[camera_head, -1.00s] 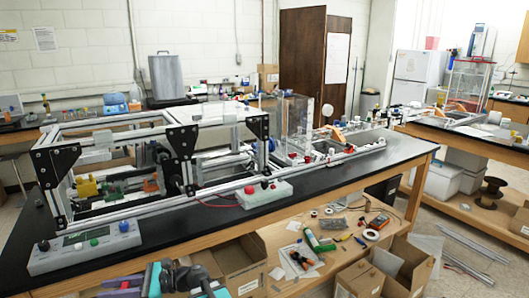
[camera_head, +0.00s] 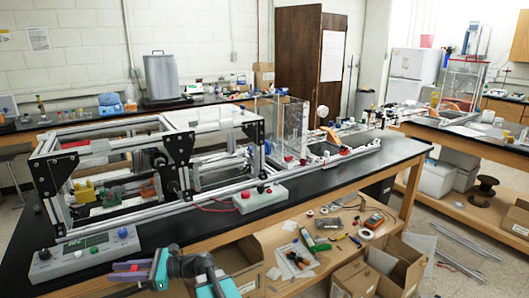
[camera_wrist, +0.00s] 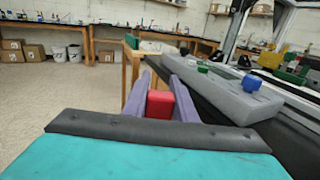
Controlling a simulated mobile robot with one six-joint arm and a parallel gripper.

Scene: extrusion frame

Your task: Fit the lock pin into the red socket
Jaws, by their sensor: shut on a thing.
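My gripper (camera_head: 124,272) is at the bottom left of the head view, in front of the bench's near edge and below the left control box. In the wrist view its two purple fingers (camera_wrist: 159,98) are shut on a red block (camera_wrist: 159,104). Whether this block is the head of the lock pin I cannot tell; its far side is hidden. The red socket is not clearly identifiable. An orange-red part (camera_head: 148,188) and a yellow part (camera_head: 84,192) sit inside the aluminium extrusion frame (camera_head: 112,219) on the black bench. Small red parts (camera_head: 290,159) lie near the clear panel.
The left control box (camera_head: 84,253) carries several knobs and also shows in the wrist view (camera_wrist: 225,97). The wooden lower shelf (camera_head: 270,240) holds tools and cartons. Open floor (camera_wrist: 45,105) lies left in the wrist view.

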